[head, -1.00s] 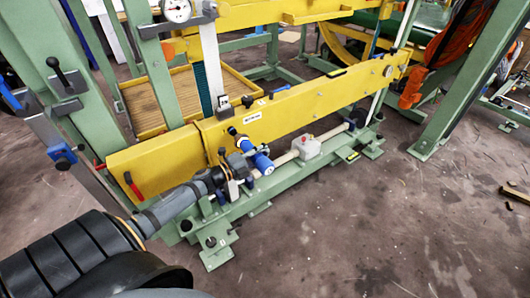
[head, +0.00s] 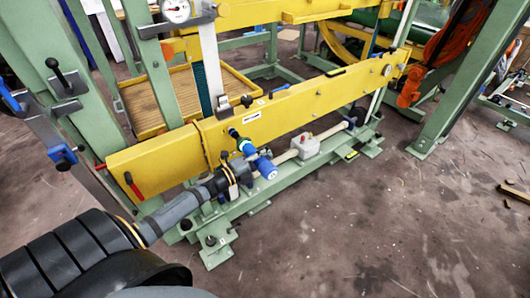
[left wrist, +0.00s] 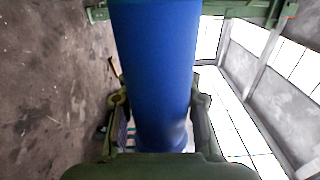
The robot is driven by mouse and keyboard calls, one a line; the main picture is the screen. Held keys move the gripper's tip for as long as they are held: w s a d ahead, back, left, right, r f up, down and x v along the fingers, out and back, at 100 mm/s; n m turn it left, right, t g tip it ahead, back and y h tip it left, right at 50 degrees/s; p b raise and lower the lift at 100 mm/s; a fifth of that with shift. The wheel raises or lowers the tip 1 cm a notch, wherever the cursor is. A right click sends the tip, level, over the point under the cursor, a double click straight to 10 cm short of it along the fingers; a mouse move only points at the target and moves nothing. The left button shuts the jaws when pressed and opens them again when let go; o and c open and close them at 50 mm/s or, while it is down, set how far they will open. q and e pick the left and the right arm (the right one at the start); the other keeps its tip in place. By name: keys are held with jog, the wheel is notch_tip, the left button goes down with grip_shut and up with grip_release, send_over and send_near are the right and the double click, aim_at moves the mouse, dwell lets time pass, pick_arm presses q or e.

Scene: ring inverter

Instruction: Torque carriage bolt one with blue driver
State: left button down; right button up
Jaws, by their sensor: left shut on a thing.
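The blue driver (head: 265,168) is at the front of the yellow beam (head: 300,108), slanted with its narrow end toward the beam's face. My left gripper (head: 240,172) is shut on it from the left. In the left wrist view the driver's blue barrel (left wrist: 155,70) fills the middle, between the two fingers of the left gripper (left wrist: 158,108). Whether the driver's tip touches a bolt is too small to tell. I cannot make out carriage bolt one. My right gripper is not in view.
A green base rail (head: 290,180) runs below the beam and carries a grey box with a red button (head: 305,146). Green posts (head: 160,85) stand at the left, and a wooden-floored yellow tray (head: 185,95) lies behind the beam. The floor at the right is mostly clear.

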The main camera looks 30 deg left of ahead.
pick_arm(q)
jog(key=shift+s+d+r, duration=0.1)
jog(key=shift+s+d, duration=0.15)
jog(key=shift+d, duration=0.45)
jog(key=shift+s+d+r, duration=0.1)
jog(key=shift+s+d, duration=0.15)
jog(key=shift+d, duration=0.45)
jog(key=shift+f, duration=0.1)
